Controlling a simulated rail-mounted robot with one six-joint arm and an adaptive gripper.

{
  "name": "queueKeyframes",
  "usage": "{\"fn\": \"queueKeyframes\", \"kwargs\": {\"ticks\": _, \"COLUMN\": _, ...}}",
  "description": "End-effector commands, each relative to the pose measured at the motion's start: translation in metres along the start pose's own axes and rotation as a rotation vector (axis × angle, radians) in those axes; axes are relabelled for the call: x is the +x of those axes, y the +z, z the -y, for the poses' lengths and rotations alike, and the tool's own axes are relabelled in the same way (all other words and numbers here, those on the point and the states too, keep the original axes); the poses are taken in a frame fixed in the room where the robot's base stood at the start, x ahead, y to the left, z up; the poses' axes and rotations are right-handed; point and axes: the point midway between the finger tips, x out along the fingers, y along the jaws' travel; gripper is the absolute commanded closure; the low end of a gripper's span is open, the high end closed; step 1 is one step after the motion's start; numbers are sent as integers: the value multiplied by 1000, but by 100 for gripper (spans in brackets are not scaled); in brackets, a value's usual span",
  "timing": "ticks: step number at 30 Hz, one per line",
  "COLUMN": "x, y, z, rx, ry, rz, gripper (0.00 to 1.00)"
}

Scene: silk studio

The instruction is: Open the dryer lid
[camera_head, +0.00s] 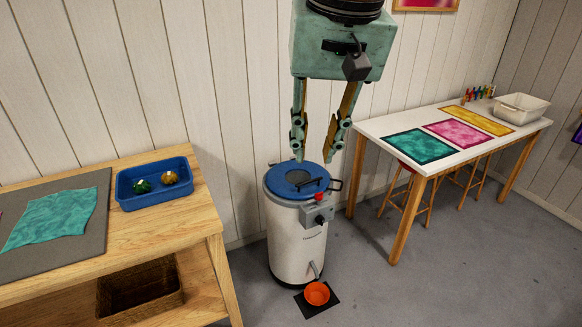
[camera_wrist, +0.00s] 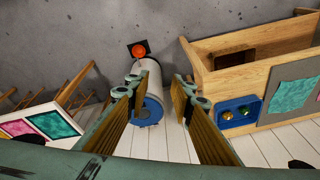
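The dryer (camera_head: 297,243) is a white upright cylinder on the floor between the two tables. Its blue lid (camera_head: 290,182) lies shut on top, with a dark bar handle (camera_head: 310,184) toward the right. My gripper (camera_head: 318,157) is open and empty, fingers pointing down, above and apart from the lid. In the wrist view the dryer's blue lid (camera_wrist: 147,112) shows between the spread fingers of my gripper (camera_wrist: 158,88), partly hidden by the left finger.
A wooden table (camera_head: 150,230) at left holds a blue tray (camera_head: 127,200) with two round items and a teal cloth (camera_head: 52,217). A white table (camera_head: 385,135) at right holds coloured cloths; stools stand under it. An orange bowl (camera_head: 317,293) sits below the dryer's spout.

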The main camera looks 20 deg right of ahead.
Motion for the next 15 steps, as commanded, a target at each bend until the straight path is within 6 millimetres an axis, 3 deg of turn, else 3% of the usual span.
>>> {"fn": "queueKeyframes", "kwargs": {"ticks": 15, "x": 29, "y": -102, "z": 8, "rx": 194, "ry": 25, "rz": 40, "gripper": 78}}
